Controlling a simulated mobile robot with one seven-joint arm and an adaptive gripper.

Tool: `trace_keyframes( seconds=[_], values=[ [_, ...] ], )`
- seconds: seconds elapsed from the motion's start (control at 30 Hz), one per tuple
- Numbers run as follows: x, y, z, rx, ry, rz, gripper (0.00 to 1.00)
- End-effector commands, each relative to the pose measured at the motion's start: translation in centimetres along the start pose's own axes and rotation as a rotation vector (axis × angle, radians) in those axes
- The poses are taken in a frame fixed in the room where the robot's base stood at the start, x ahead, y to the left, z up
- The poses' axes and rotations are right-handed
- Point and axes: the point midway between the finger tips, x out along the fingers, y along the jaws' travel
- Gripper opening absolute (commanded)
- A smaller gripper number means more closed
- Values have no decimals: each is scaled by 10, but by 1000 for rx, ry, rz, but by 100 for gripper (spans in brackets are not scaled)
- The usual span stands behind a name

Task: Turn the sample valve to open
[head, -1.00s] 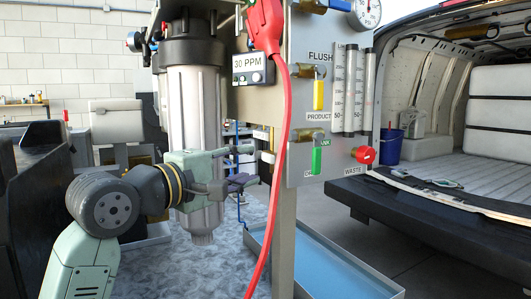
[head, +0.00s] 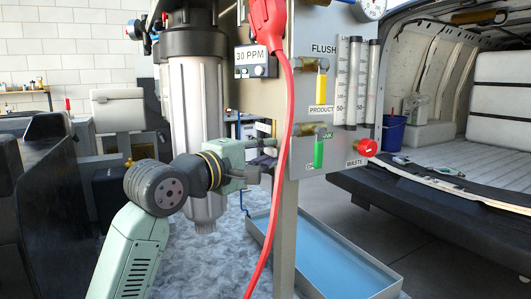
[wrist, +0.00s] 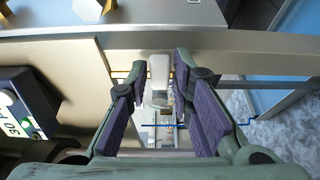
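No label reading "sample" is legible. A small white lever with a brassy fitting (head: 262,127) shows left of the post in the head view, partly hidden. In the wrist view a white lever (wrist: 158,72) lies between my fingertips, probably the same one. My gripper (wrist: 160,92) is open, with a purple pad on each side of the lever and small visible gaps; I see no clear contact. In the head view my gripper (head: 264,160) reaches right, just below the white lever and behind the red cable.
A red cable (head: 288,120) hangs in front of the post. The panel (head: 300,90) carries a yellow PRODUCT handle (head: 321,88), a green handle (head: 319,153) and a red WASTE knob (head: 367,147). A clear filter housing (head: 197,110) stands close behind my arm. A blue tray (head: 325,250) lies below.

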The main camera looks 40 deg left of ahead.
Motion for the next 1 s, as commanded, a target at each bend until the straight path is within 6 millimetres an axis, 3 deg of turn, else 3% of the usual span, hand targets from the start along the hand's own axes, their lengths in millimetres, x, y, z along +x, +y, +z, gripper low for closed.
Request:
trace_keyframes(
  seconds=[0.27,0.73,1.0],
  values=[
    [0,0,0,0,0,0,0],
    [0,2,0,-22,0,-10,0],
    [0,9,0,-153,1,-65,0]
  ],
)
